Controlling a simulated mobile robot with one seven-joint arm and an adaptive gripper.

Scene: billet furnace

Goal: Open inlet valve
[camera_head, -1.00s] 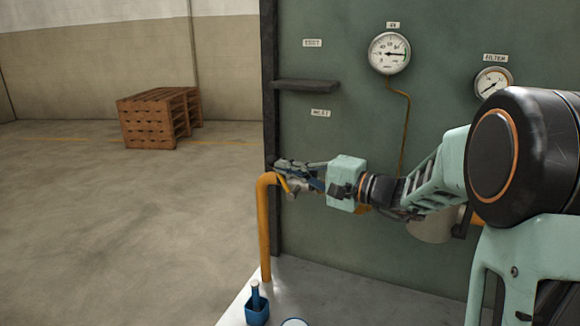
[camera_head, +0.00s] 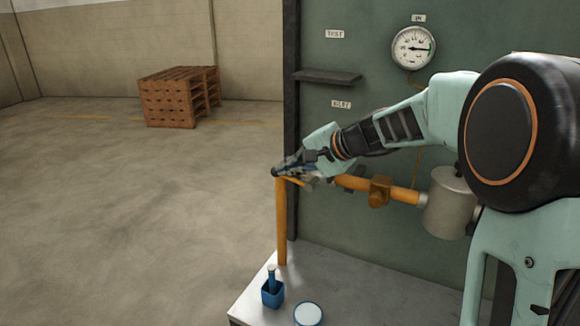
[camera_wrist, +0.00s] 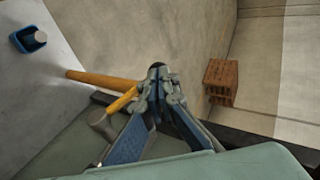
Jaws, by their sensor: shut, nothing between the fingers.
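An orange pipe (camera_head: 281,222) rises from the bench at the panel's left edge, and another orange section (camera_head: 402,195) with a brown fitting (camera_head: 379,190) runs to a grey cylinder (camera_head: 450,203). A yellow lever (camera_head: 296,182), apparently the inlet valve's handle, shows just below my gripper (camera_head: 280,173). In the wrist view the lever (camera_wrist: 124,100) lies left of my gripper (camera_wrist: 160,75), with a grey round part (camera_wrist: 103,122) at its lower end. My fingers are shut with nothing between them, at the top of the upright pipe. The valve body is largely hidden; I cannot tell whether fingers and lever touch.
A gauge (camera_head: 413,48) labelled IN and a small dark shelf (camera_head: 328,77) are on the green panel (camera_head: 340,215). Wooden pallets (camera_head: 180,97) stand far off on open floor.

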